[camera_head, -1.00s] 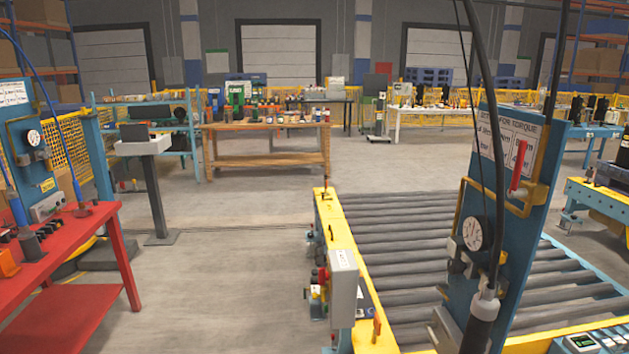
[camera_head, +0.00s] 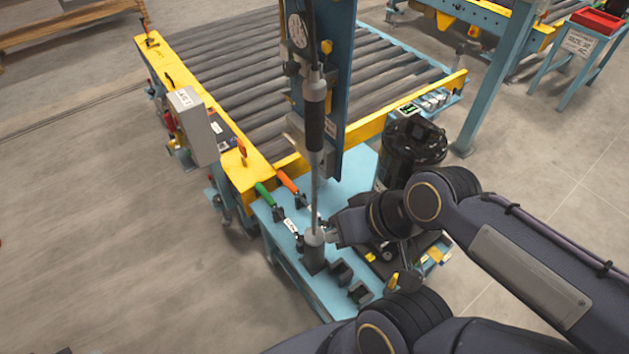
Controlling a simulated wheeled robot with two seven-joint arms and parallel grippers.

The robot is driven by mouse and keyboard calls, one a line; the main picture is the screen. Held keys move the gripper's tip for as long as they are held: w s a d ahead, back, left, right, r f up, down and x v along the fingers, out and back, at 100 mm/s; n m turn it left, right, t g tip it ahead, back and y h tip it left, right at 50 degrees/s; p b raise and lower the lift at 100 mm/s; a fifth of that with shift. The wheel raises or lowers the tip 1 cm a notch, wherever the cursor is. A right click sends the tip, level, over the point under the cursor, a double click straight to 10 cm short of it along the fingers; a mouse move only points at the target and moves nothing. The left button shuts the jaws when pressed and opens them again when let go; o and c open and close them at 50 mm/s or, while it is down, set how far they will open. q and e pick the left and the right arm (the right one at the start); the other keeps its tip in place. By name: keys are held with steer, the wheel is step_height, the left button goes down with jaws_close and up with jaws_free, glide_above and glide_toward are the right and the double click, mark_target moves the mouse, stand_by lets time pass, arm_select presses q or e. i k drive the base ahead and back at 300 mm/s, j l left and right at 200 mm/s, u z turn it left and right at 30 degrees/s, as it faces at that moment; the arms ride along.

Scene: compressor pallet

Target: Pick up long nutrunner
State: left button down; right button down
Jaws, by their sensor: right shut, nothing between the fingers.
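The long nutrunner (camera_head: 315,125) hangs upright in front of the blue panel. It has a dark grip, a thin grey shaft and a wide grey lower end close above the blue bench (camera_head: 283,262). My right gripper (camera_head: 331,229) comes in from the right, at the height of the shaft's lower part. It is shut with nothing between its fingers, close beside the shaft. The fingertips are small and partly hidden, so I cannot tell whether they touch the tool. My left gripper is not in view.
Green-handled (camera_head: 265,194) and orange-handled (camera_head: 287,181) tools lie on the bench, with black holders (camera_head: 341,271) nearer me. A yellow-edged roller conveyor (camera_head: 240,75) stands behind. A dark round machine (camera_head: 415,142) stands right of the bench. The floor at left is clear.

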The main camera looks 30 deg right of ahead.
mark_target(313, 88)
steer(key=z, duration=1.8)
steer(key=k+j, duration=0.1)
steer(key=k, duration=0.3)
steer(key=l+u, duration=0.5)
steer(key=l, duration=0.55)
steer(key=k, duration=0.05)
